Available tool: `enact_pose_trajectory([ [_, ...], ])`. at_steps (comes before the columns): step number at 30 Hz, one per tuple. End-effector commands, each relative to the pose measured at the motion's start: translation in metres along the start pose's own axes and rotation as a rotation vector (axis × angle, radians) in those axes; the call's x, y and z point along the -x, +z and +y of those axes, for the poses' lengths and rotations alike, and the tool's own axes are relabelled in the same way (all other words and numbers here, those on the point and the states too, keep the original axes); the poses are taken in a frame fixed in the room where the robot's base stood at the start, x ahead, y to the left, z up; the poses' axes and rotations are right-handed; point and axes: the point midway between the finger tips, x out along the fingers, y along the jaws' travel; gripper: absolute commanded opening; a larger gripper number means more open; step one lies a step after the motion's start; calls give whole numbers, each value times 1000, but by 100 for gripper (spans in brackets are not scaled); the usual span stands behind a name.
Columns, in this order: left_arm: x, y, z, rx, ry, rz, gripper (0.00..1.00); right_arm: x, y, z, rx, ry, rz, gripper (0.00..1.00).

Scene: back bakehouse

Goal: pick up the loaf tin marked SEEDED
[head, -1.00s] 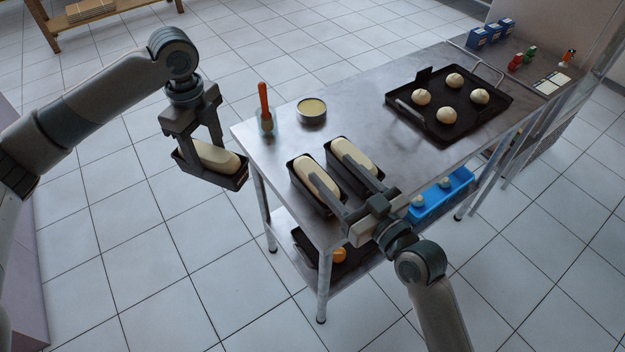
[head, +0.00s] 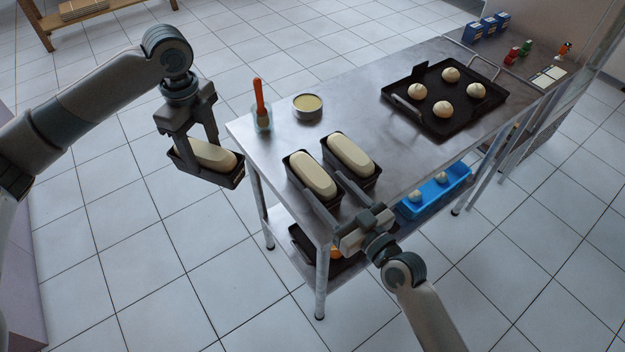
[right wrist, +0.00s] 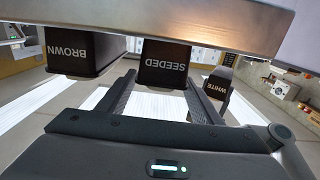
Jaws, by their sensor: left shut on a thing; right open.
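The loaf tin marked SEEDED (right wrist: 165,64) is a black tin with its white label upside down in the right wrist view. It appears to be the left of two dough-filled tins on the table (head: 312,176) in the head view. My right gripper (head: 323,187) is open at the near end of these tins, and its fingers (right wrist: 160,84) point at the SEEDED tin, one toward each side. Whether they touch it is unclear. My left gripper (head: 203,142) is shut on another dough-filled tin (head: 225,180), held off the table's left side, apparently the WHITE tin (right wrist: 217,88).
The BROWN tin (right wrist: 77,52) stands close beside SEEDED, on its right in the head view (head: 352,158). Behind are a brush in a jar (head: 262,118), a round tin (head: 308,106) and a bun tray (head: 437,120). A blue crate (head: 440,193) is below. Mid-table is clear.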

Motion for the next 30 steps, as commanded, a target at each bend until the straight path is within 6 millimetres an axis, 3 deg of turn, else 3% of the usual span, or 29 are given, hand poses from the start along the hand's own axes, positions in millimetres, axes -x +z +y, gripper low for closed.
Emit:
enact_pose_trajectory([
  [14, 3, 0, 0, 0, -2, 0, 16, -6, -1, 0, -1, 0, 0, 59],
  [30, 15, 0, 0, 0, -2, 0, 16, -64, -1, 0, -1, 0, 0, 59],
])
